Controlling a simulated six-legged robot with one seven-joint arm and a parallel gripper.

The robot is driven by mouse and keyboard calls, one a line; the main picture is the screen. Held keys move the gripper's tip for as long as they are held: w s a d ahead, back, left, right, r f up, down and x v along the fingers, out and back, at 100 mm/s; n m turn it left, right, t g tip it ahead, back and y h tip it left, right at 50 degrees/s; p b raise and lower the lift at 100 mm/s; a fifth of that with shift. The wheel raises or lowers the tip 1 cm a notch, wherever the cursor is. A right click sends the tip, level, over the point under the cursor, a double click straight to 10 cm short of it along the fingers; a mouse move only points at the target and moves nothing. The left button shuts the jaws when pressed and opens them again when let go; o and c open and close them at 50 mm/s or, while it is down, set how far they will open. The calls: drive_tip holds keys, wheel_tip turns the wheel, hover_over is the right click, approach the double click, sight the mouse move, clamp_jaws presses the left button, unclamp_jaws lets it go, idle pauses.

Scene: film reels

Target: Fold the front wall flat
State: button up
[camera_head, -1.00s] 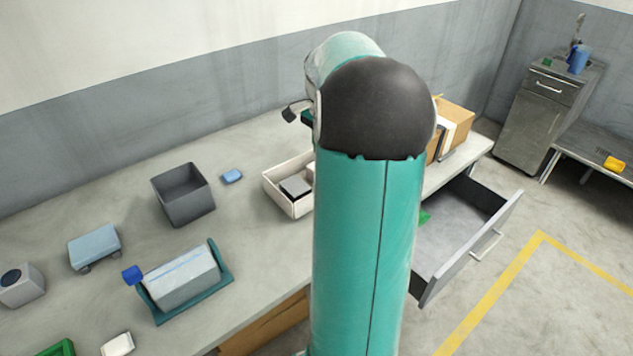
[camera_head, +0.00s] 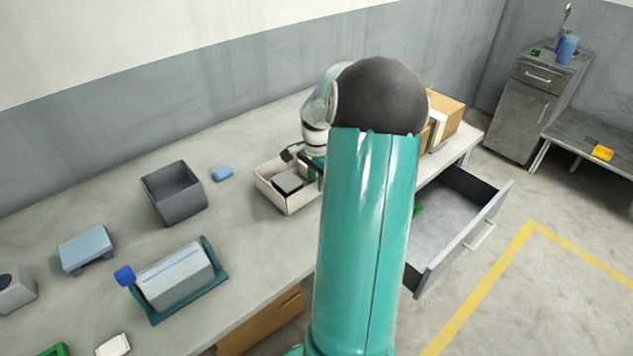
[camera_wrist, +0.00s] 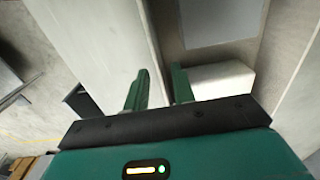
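A low white box (camera_head: 277,205) stands on the table in the head view, partly hidden by my arm. Its near wall looks upright. A dark grey block (camera_head: 288,182) lies in the box, and a white block (camera_wrist: 220,78) shows beyond the right finger.
A grey open bin (camera_head: 174,208), a small blue block (camera_head: 222,174) and a grey block in a teal cradle (camera_head: 175,277) are left of the box. Cardboard boxes (camera_head: 447,113) stand to the right. An open drawer (camera_head: 462,262) juts out at the table's front right.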

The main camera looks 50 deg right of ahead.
sight(317, 197)
drive_tip(key=shift+w+f, duration=0.1)
drive_tip(key=shift+f, duration=0.4)
clamp_jaws()
drive_tip(key=shift+s+a+t, duration=0.1)
drive_tip(key=shift+s+t, duration=0.6)
drive_tip(key=shift+t, duration=0.4)
drive_tip(key=s+t, duration=0.1)
drive_tip(key=t+h, duration=0.1)
drive_tip(key=t, duration=0.1)
drive_tip(key=shift+s+a+f, duration=0.15)
drive_tip(key=shift+s+f, duration=0.15)
drive_tip(key=shift+s, duration=0.1)
drive_tip(key=shift+s+a+f+t+h, duration=0.1)
drive_tip(key=shift+s+f+t+h, duration=0.15)
drive_tip(key=shift+t, duration=0.55)
drive_tip(key=shift+s+a+f+t+h, duration=0.1)
drive_tip(key=shift+s+f+t+h, duration=0.2)
drive_tip(key=shift+t, duration=0.5)
drive_tip(key=shift+s+a+f+t+h, duration=0.15)
drive_tip(key=shift+s+f+t, duration=0.15)
drive_tip(key=shift+t, duration=0.6)
drive_tip(key=shift+s+f+t+h, duration=0.1)
drive_tip(key=shift+s+f+t, duration=0.15)
drive_tip(key=shift+t, duration=0.65)
drive_tip(key=shift+f, duration=0.15)
